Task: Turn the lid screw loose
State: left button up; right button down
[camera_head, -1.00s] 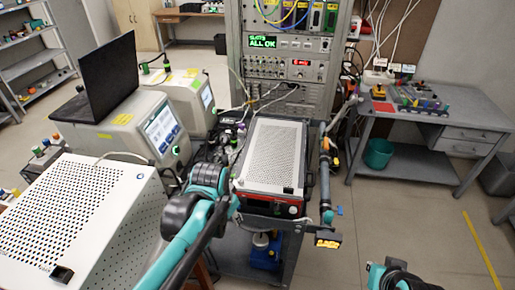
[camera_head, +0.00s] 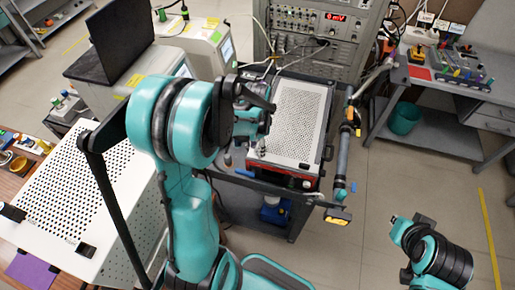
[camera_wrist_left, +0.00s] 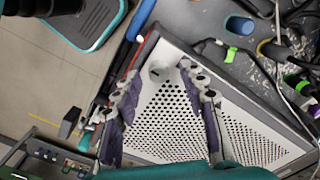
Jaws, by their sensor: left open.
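The instrument box (camera_head: 300,112) has a perforated white lid and a dark, red-trimmed front, and stands on a grey cart. In the left wrist view the lid (camera_wrist_left: 170,125) fills the middle. A small round pale lid screw (camera_wrist_left: 160,71) sits near its corner. My left gripper (camera_wrist_left: 159,73) is open, its two fingers on either side of the screw; I cannot tell whether they touch it. In the head view my left gripper (camera_head: 258,138) is over the lid's near left part, and its arm hides some of that side. Part of my right arm shows at lower right, with no gripper fingers discernible.
A larger perforated white box (camera_head: 75,200) and a laptop (camera_head: 120,40) are on the left. An electronics rack (camera_head: 320,50) stands behind the cart. A black handle-like tool (camera_head: 343,150) hangs at the cart's right side.

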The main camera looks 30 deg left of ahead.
pick_arm(q)
jog(key=shift+s+f, duration=0.1)
jog(key=shift+f, duration=0.3)
grip_shut()
